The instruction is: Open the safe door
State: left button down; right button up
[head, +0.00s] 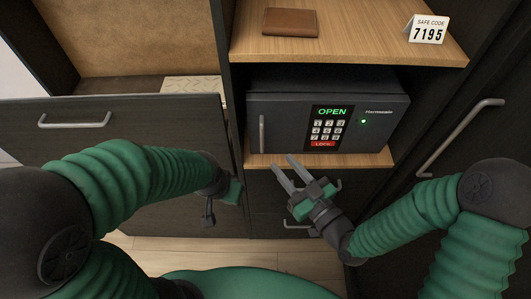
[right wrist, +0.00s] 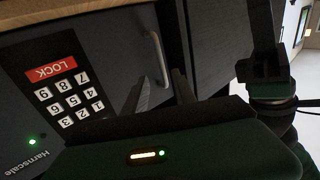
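The dark grey safe (head: 290,84) sits in the cabinet's middle compartment, and its door looks shut. Its display (head: 331,112) reads OPEN in green, and a green light glows to the right of the keypad (head: 327,130). The vertical bar handle (head: 262,133) is at the door's left edge; it also shows in the right wrist view (right wrist: 157,58). My right gripper (head: 281,162) is open and empty, just below and in front of the safe, its fingers pointing up toward the handle without touching it. My left gripper (head: 209,212) hangs low at left, its fingers hard to make out.
A brown wallet (head: 290,22) and a safe code card (head: 427,30) reading 7195 lie on the shelf above. An open drawer front (head: 120,150) stands left of the safe. A dark door with a long handle (head: 460,138) is at right. Drawers are below the safe.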

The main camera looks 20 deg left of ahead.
aim_at(263, 142)
jog(key=x, duration=0.4)
jog(key=shift+s+a+r+b, duration=0.1)
jog(key=shift+a+b, duration=0.15)
jog(key=shift+b, duration=0.1)
jog(key=x, duration=0.5)
pick_arm(q)
jog(key=shift+s+x, duration=0.25)
jog(key=shift+x, duration=0.75)
jog(key=shift+f, duration=0.1)
pick_arm(e)
jog(key=shift+d, duration=0.1)
grip_shut()
